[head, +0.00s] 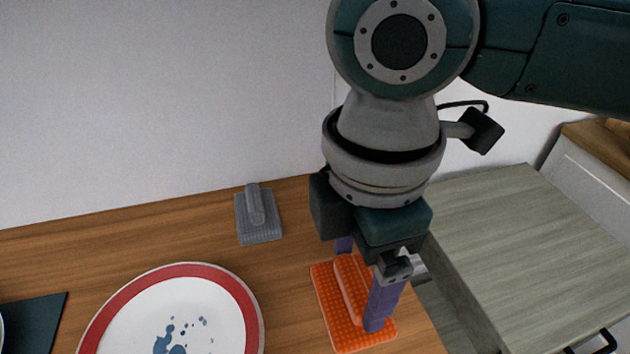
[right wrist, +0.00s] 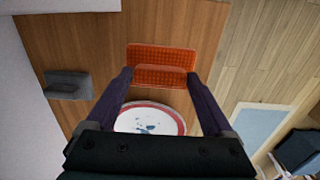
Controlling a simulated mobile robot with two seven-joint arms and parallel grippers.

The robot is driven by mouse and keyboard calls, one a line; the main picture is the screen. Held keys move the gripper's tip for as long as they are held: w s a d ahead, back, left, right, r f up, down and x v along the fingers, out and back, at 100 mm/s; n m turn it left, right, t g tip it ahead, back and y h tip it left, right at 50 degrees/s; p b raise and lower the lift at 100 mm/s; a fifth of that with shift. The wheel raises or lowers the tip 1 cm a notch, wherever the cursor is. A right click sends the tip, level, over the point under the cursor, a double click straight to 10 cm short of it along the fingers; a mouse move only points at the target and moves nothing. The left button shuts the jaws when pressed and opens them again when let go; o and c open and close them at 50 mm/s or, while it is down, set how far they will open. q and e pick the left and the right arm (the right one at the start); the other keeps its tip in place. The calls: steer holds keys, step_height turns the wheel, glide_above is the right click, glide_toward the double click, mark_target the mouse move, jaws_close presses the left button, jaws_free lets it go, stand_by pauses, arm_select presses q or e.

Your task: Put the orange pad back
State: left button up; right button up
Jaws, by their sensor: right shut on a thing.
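The orange pad (head: 325,296) is a dotted rectangular block with a raised handle, near the right edge of the wooden table (head: 120,240). My right gripper (head: 358,292) points down and is shut on the pad's handle, one purple finger at each end. In the right wrist view the pad (right wrist: 178,54) shows between and beyond the fingertips (right wrist: 160,76). I cannot tell whether the pad touches the tabletop or is slightly above it. My left gripper is not in view.
A white plate (head: 150,305) with a red rim and blue stains lies left of the pad. A grey pad with a handle (head: 258,220) sits near the wall. A dark mat (head: 32,322) is at far left. A grey wood-topped cabinet (head: 530,240) stands at right.

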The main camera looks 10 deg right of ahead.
mark_target(354, 295)
steer(key=shift+f+b, duration=0.5)
steer(key=shift+f, duration=1.95)
steer(key=shift+f, duration=0.15)
steer(key=o, duration=1.1)
steer(key=shift+c, duration=0.2)
